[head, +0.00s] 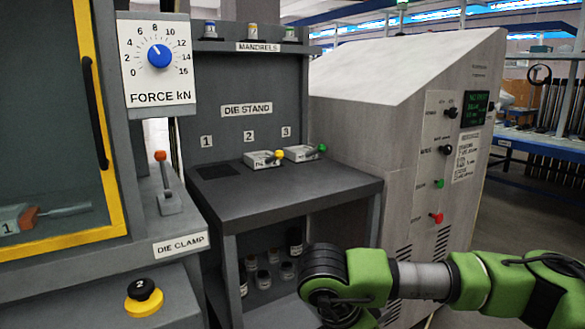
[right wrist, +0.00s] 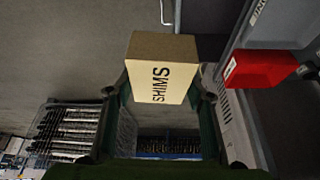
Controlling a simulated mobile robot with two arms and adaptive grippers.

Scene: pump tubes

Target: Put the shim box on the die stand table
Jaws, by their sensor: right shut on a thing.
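The shim box (right wrist: 165,82), a cream and brown box marked SHIMS, is between the fingers of my right gripper (right wrist: 163,98) in the right wrist view. The gripper is shut on it. The die stand table (head: 290,207) is a dark grey top in the middle of the head view, under the DIE STAND sign. My right arm crosses the lower right of the head view, in front of the table; its gripper and the box do not show there. My left gripper is not in view.
A yellow-handled die (head: 262,160) and a green-handled die (head: 303,153) sit at places 2 and 3. Place 1 is a bare dark recess. The tabletop's front is clear. Jars stand on the shelf below. A grey control cabinet (head: 385,120) stands to the right.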

